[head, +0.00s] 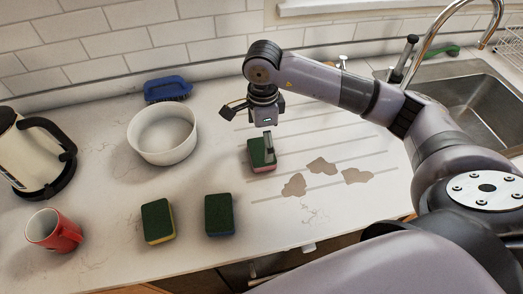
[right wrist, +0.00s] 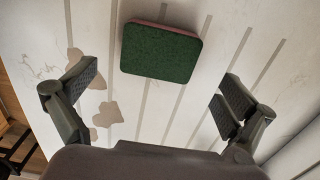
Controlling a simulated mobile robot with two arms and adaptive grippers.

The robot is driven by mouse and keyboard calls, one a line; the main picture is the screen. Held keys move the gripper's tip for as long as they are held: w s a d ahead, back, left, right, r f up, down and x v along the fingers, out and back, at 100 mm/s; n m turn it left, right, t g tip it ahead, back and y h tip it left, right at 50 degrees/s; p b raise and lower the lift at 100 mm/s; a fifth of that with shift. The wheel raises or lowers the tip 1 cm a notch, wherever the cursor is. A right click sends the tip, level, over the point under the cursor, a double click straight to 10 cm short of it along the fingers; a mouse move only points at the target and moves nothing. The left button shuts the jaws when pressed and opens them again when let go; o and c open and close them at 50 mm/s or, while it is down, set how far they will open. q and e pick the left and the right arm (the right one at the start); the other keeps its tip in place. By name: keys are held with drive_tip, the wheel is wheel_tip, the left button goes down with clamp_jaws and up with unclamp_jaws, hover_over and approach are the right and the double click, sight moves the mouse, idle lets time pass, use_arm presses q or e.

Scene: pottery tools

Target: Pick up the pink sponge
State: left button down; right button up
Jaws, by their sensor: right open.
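The pink sponge (head: 258,158) has a dark green top and a pink lower layer. It lies flat on the grooved part of the counter, under my right gripper. In the right wrist view the pink sponge (right wrist: 160,52) lies ahead of the fingertips, with a thin pink edge showing. My right gripper (head: 268,143) points down over the sponge, and one finger hides part of it. In the right wrist view my right gripper (right wrist: 158,90) is open and empty, its fingers wide apart on either side. My left gripper is not in view.
A yellow-edged sponge (head: 157,221) and a blue-edged sponge (head: 219,214) lie to the front left. A white bowl (head: 164,134), a blue brush (head: 167,88), a red mug (head: 54,231) and a kettle (head: 33,158) stand left. Brown patches (head: 322,167) lie right; the sink (head: 462,98) is beyond.

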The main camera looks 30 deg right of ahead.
sight(261, 150)
wheel_tip(261, 150, down, 4)
drive_tip(key=shift+a+r+p, duration=0.15)
drive_tip(key=shift+r+p, duration=0.05)
drive_tip(key=shift+p, duration=0.55)
drive_tip(key=shift+f, duration=0.3)
drive_tip(key=shift+c, duration=0.2)
drive_tip(key=c, duration=0.7)
drive_tip(key=shift+r, duration=0.1)
